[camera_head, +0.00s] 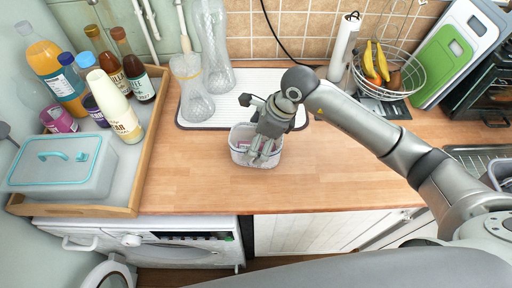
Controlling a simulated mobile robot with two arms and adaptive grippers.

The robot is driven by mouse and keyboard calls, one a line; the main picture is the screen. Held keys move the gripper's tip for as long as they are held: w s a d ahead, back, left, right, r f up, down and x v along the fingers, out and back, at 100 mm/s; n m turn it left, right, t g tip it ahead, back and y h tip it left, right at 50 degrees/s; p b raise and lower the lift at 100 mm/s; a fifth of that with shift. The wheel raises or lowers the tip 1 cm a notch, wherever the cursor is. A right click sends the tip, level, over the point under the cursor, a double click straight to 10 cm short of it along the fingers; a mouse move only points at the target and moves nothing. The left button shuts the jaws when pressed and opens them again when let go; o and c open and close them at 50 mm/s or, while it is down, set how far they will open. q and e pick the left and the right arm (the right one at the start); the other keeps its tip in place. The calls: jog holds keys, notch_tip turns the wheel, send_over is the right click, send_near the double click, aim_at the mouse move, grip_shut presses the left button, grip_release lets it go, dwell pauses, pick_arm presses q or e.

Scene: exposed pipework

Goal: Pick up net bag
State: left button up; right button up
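A small pale bin (240,156) stands on the wooden worktop near the middle, with something pink and purple (243,146) partly visible inside. I cannot make out for certain which thing is the net bag; it may be inside this bin, mostly hidden by my gripper. My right gripper (259,157) comes in from the right and points down, with its fingers over and partly inside the bin. Whether its fingers are open or shut on something is too small to tell. My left gripper is not in view.
A white ribbed mat (196,118) with clear glass vases (190,85) lies behind the bin. A wooden tray (150,135) with bottles and a lidded box (62,167) is at left. A wire fruit basket (388,77) stands back right. The front worktop (330,185) is clear.

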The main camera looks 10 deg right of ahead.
dwell(0.4)
jog(key=c, duration=1)
jog(key=shift+o, duration=0.2)
